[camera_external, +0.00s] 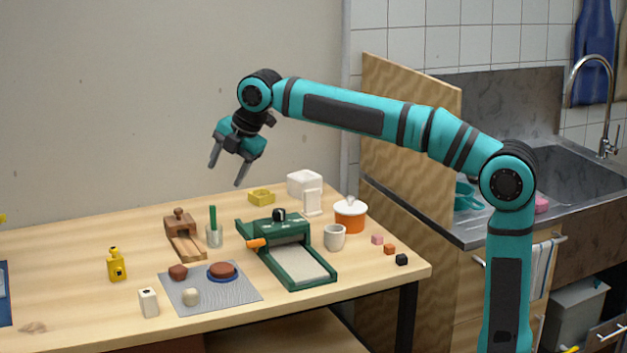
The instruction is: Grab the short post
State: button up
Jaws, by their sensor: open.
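A small white upright block with a dark spot on top (148,303) stands at the front left of the wooden table, just left of the grey mat; it looks like the short post. Another white upright piece (312,202) stands at the back, in front of a white box; which of the two is shorter is hard to tell for sure. My gripper (226,174) is open and empty, high above the back of the table, its fingers pointing down and left. It is well away from both white pieces.
The grey mat (240,296) holds brown and cream lumps and a reddish disc. A green slab roller (285,250), wooden tool (183,232), glass with a green stick (214,234), yellow bottle (117,265), cup (334,237) and orange pot (349,214) stand around. The front left is fairly clear.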

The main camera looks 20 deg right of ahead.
jog(key=s+a+f+n+g+h, duration=0.1)
jog(key=s+a+f+n, duration=0.15)
jog(key=a, duration=0.45)
jog(key=s+a+f+n+g+h, duration=0.1)
jog(key=s+a+n, duration=0.15)
jog(key=a, duration=0.45)
jog(key=n+g+h, duration=0.2)
jog(key=n, duration=0.4)
send_over(147, 291)
notch_tip(147, 291, down, 4)
notch_tip(147, 291, down, 11)
jog(key=shift+d+f, duration=0.1)
jog(key=shift+f, duration=2.8)
jog(key=c, duration=1.1)
